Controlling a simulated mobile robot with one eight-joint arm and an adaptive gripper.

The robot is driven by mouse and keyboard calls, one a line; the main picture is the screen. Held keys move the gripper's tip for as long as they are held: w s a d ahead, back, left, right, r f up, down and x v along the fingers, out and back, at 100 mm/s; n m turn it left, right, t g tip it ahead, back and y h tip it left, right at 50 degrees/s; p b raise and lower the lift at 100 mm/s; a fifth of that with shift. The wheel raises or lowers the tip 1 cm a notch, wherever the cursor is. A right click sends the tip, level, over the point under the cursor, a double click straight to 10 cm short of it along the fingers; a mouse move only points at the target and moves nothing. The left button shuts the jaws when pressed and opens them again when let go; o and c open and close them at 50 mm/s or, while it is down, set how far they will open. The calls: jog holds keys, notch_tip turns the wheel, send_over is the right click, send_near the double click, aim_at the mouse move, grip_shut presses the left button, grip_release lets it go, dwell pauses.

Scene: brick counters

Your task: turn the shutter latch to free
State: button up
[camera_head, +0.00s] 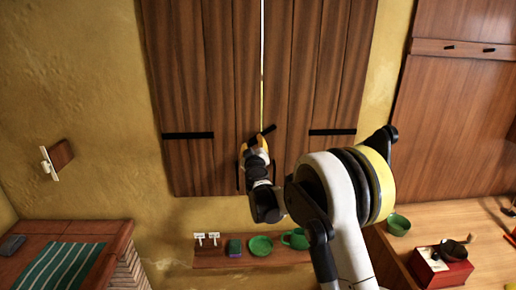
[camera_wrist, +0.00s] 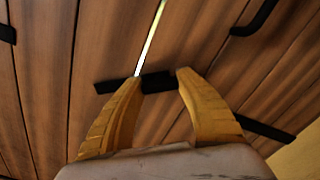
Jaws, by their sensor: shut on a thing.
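The wooden shutter has a left panel (camera_head: 205,80) and a right panel (camera_head: 310,70), with a thin bright gap between them. The shutter latch (camera_head: 264,131) is a short black bar across this gap near the lower part, tilted up to the right in the head view. In the wrist view the latch (camera_wrist: 110,86) crosses the lower end of the visible gap. My gripper (camera_head: 256,143) is at the latch. In the wrist view my gripper's yellow fingers (camera_wrist: 158,78) are on the bar, shut on it, with its left end sticking out. The fingers hide part of the latch.
Black straps (camera_head: 188,135) and (camera_head: 332,131) lie flat on the panels. Below is a shelf (camera_head: 215,263) with green dishes (camera_head: 261,245). A counter with a striped cloth (camera_head: 60,265) is at left; a wooden counter (camera_head: 490,225) with a red box (camera_head: 440,268) is at right.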

jog(key=n+b, duration=0.2)
jog(key=n, duration=0.3)
jog(key=shift+n+b, duration=0.3)
grip_shut()
jog(key=n+b, duration=0.1)
jog(key=n, duration=0.4)
jog(key=shift+b, duration=0.3)
grip_release()
jog(key=shift+n, duration=0.4)
jog(key=o, duration=1.4)
jog(key=shift+w, duration=0.1)
jog(key=s, duration=1.2)
